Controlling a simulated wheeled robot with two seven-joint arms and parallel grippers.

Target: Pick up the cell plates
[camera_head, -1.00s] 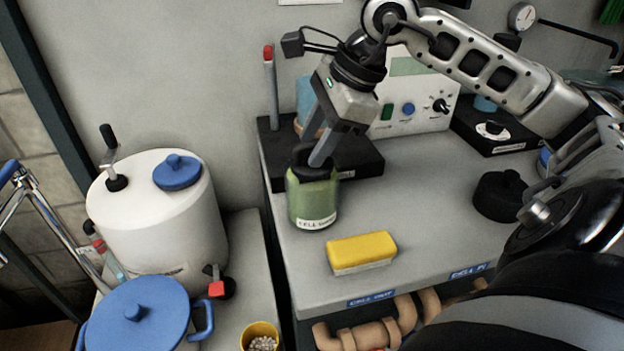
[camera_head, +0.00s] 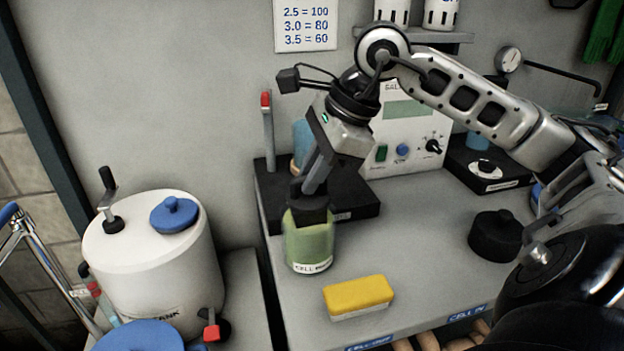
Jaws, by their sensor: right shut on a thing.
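A green glass jar (camera_head: 308,242) with a black top and a white label beginning "CELL" is near the left end of the grey bench. My right gripper (camera_head: 312,192) points down from above and is shut on the jar's black top. The jar is upright; I cannot tell whether its base touches the bench. No plates can be made out. Blue labels, one reading "CELL PL" (camera_head: 467,313), sit on the bench's front edge. My left gripper is not in view.
A yellow sponge (camera_head: 358,293) lies in front of the jar. A black stand (camera_head: 360,205) and a white control box (camera_head: 405,140) are behind it. A black round knob-like object (camera_head: 496,234) sits to the right. A white tank (camera_head: 150,265) stands left. The middle bench is clear.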

